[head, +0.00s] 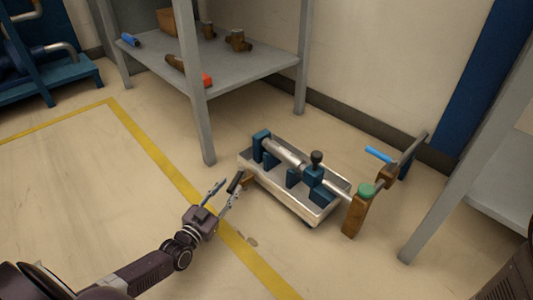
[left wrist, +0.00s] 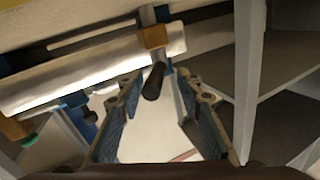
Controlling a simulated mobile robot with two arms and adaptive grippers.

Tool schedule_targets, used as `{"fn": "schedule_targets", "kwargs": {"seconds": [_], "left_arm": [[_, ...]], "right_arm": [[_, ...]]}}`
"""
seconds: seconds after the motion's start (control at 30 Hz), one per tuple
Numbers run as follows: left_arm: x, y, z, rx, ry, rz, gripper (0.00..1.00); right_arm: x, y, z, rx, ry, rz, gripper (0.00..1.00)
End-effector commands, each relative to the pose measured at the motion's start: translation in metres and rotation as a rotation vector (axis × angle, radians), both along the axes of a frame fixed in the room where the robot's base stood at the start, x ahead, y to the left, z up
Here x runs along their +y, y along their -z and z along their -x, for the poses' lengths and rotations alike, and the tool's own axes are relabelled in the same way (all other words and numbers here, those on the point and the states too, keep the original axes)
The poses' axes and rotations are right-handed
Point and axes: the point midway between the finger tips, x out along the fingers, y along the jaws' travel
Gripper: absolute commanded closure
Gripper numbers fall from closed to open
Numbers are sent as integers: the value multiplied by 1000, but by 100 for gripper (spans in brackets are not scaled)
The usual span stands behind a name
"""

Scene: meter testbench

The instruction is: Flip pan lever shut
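The pan (head: 298,207) is a shallow metal tray under a silver meter tube on blue supports, on the floor right of centre in the head view. At its left end is the lever, with a dark handle (head: 235,183) on a brown block (head: 248,179). In the left wrist view the dark handle (left wrist: 153,84) points toward me from the brown block (left wrist: 153,37). My left gripper (head: 228,189) is open. Its fingertips stand on either side of the handle's end; contact cannot be told. My right gripper is not in view.
A grey shelf (head: 235,72) with pipe fittings stands behind the bench; its front post is close to the pan's left end. A brown post with a green knob (head: 366,190) stands at the pan's right end.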

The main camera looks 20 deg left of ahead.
Motion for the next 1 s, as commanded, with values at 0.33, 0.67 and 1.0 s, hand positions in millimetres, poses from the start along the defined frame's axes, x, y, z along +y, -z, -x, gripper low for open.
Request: {"fn": "schedule_targets", "kwargs": {"seconds": [0.33, 0.67, 1.0], "left_arm": [[-7, -14, 52, -18, 10, 11, 67], [-50, -64, 49, -100, 64, 62, 67], [-90, -119, 49, -189, 114, 112, 67]], "right_arm": [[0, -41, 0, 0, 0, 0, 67], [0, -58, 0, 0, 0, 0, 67], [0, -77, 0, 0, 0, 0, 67]]}}
